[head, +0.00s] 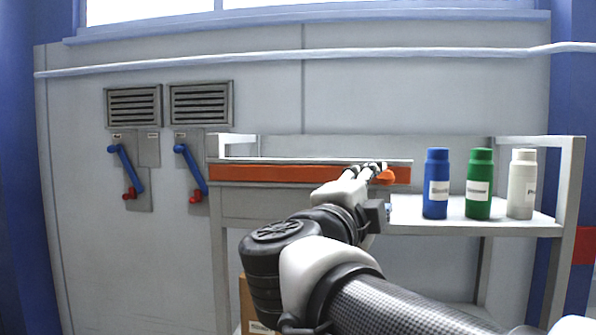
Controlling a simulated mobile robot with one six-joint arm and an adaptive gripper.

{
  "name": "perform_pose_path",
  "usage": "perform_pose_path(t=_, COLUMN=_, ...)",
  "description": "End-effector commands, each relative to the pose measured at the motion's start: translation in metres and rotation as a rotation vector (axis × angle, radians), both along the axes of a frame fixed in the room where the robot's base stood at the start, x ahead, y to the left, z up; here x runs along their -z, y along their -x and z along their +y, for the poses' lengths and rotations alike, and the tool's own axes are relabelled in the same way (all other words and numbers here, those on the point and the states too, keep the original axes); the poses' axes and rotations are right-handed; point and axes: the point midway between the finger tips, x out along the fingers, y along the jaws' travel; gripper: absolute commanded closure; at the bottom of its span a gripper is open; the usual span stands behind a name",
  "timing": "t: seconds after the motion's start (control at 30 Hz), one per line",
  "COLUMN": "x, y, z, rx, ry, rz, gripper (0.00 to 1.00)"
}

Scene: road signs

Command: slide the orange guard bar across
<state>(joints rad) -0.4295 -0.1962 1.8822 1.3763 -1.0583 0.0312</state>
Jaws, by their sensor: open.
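The orange guard bar (265,173) runs level along the front of the metal rack, below a pale rail. Its left end is near the rack's left post, and its right part passes behind my arm and shows again on the right. An orange piece (385,176) sits on the bar close to my fingertips. My gripper (378,168) is at the right part of the bar, open, with its fingertips next to the orange piece. I cannot tell whether they touch it. My wrist hides part of the bar.
Blue (437,184), green (479,184) and white (522,184) bottles stand on the shelf (400,212) right of my gripper. Two blue levers with red ends (128,170) hang on the wall at left. A cardboard box (252,305) sits low behind my arm.

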Motion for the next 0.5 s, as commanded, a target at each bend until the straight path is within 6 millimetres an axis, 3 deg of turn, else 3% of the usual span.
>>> perform_pose_path(t=0.3, x=-0.008, y=-0.055, z=-0.039, rx=0.003, ry=0.000, rz=0.002, gripper=0.52)
perform_pose_path(t=0.5, x=-0.011, y=-0.074, z=-0.052, rx=0.001, ry=0.000, rz=0.000, gripper=0.52)
